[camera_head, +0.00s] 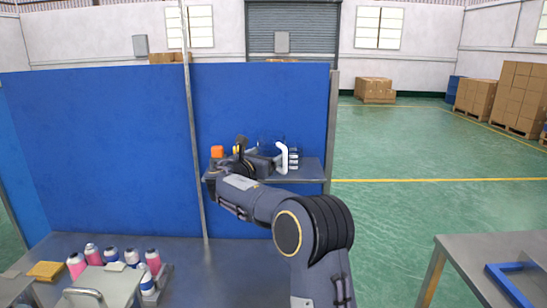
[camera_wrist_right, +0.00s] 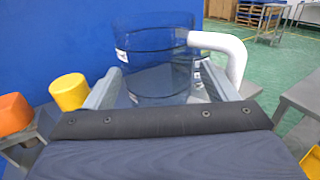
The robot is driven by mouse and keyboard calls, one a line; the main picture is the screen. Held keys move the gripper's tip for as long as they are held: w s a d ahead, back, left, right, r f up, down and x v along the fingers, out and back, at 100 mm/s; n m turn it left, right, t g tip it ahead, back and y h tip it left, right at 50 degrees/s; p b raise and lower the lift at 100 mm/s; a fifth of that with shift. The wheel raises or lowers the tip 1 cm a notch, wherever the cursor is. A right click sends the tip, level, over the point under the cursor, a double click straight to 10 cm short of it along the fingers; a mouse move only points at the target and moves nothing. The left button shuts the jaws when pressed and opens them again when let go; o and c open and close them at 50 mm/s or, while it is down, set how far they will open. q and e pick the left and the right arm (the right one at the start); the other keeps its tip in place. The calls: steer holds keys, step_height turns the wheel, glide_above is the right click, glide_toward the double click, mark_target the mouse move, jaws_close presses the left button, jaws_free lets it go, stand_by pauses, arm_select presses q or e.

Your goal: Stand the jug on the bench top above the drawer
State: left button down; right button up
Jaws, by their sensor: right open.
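The jug (camera_wrist_right: 152,62) is clear bluish with a white handle, and it stands upright on the shelf. In the head view its white handle (camera_head: 283,157) shows, but the arm partly hides its body. My right gripper (camera_wrist_right: 162,72) is open, with one finger on each side of the jug's body; I cannot tell whether they touch it. In the head view this gripper (camera_head: 262,163) is at the shelf. The bench top (camera_head: 215,275) is grey, below the blue panel. I cannot make out the drawer for certain. My left gripper is out of view.
The shelf (camera_head: 312,170) also holds orange (camera_wrist_right: 12,113) and yellow (camera_wrist_right: 69,92) containers left of the jug. The bench's middle is clear. Another table (camera_head: 470,260) stands at right.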

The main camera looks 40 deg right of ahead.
mark_target(266, 154)
steer(key=x, duration=0.3)
steer(key=shift+d+p, duration=0.1)
steer(key=shift+p, duration=0.2)
steer(key=c, duration=0.7)
steer(key=shift+r, duration=0.15)
